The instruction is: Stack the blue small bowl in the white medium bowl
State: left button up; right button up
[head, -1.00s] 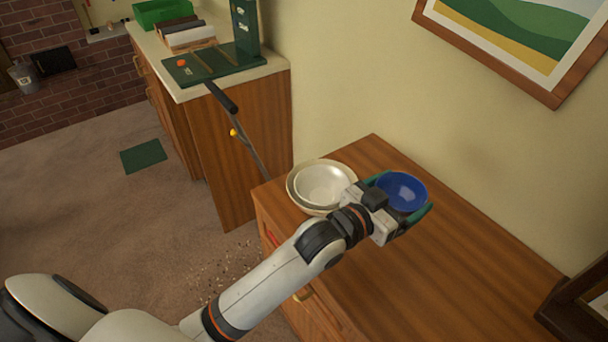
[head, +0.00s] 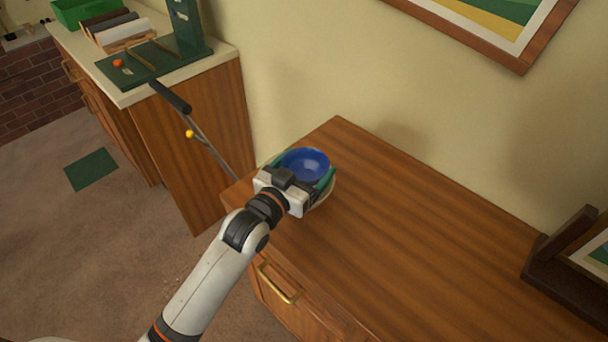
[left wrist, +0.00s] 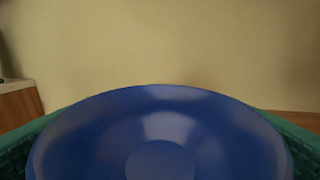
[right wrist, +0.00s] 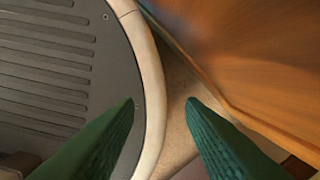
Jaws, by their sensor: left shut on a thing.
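The small blue bowl (head: 304,165) is upright between the green fingers of my left gripper (head: 300,172), which is shut on it. It also fills the lower part of the left wrist view (left wrist: 160,130).
The wooden cabinet top (head: 430,230) is clear to the right, with a dark frame (head: 560,260) at its far right end. A counter (head: 125,92) with a green box (head: 85,12) and a green stand is at the left. A wall lies behind.

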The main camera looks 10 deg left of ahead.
aim_at(305, 176)
pick_arm(q)
notch_tip(305, 176, down, 3)
jog(key=shift+r, duration=0.2)
pick_arm(e)
jog(key=shift+w+f, duration=0.1)
jog(key=shift+w, duration=0.25)
jog(key=shift+a, duration=0.25)
pick_arm(q)
jog(key=shift+f, duration=0.3)
jog(key=o, duration=0.9)
pick_arm(e)
jog(key=shift+a, duration=0.1)
